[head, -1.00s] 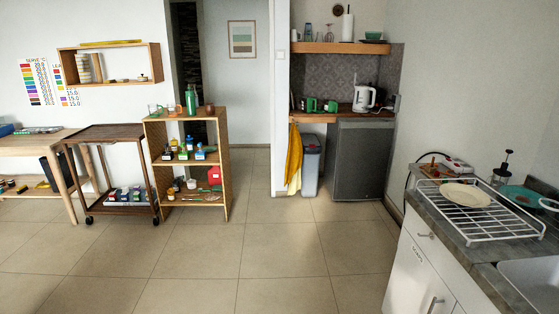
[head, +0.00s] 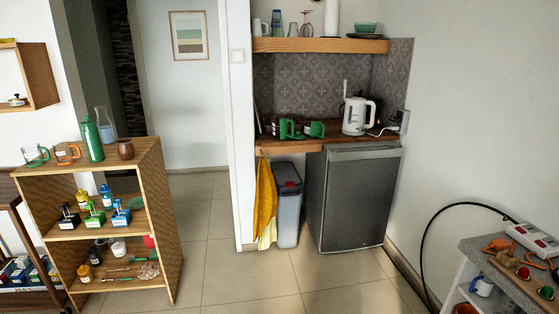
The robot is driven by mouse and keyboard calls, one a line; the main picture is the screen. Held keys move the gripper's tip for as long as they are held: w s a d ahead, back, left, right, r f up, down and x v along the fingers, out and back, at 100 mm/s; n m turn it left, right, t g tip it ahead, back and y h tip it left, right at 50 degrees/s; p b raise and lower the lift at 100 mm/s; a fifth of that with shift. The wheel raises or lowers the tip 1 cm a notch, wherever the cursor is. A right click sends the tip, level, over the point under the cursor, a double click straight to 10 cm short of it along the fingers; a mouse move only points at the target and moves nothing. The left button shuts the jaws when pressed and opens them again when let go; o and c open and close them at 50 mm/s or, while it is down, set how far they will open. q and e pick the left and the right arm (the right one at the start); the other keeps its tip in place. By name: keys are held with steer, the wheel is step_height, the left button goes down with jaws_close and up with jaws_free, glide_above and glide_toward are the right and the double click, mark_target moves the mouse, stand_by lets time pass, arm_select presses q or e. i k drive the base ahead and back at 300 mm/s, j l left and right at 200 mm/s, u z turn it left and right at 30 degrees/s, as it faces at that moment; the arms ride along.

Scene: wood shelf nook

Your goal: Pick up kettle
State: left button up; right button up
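A white kettle (head: 357,116) stands upright on the wooden counter (head: 336,140) in the nook, near its right end and above the grey fridge. Its handle is on the right side. Something dark shows partly behind it. Neither of my grippers is in the head view, so nothing is seen touching the kettle.
Green mugs (head: 290,128) stand left of the kettle. A wooden shelf (head: 320,45) with glasses hangs above. Below are the grey fridge (head: 352,198) and a grey bin (head: 287,212). A wooden rack (head: 165,235) stands left. Tiled floor (head: 215,265) between is clear.

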mark_target(354, 120)
steer(key=i+z, duration=0.15)
steer(key=i, duration=0.4)
steer(key=i+z, duration=0.2)
steer(key=i, duration=0.3)
steer(key=i+j+z, duration=0.15)
steer(key=i, duration=0.4)
steer(key=i+j+z, duration=0.2)
steer(key=i, duration=0.3)
steer(key=i+l+z, duration=0.15)
steer(key=i, duration=1.05)
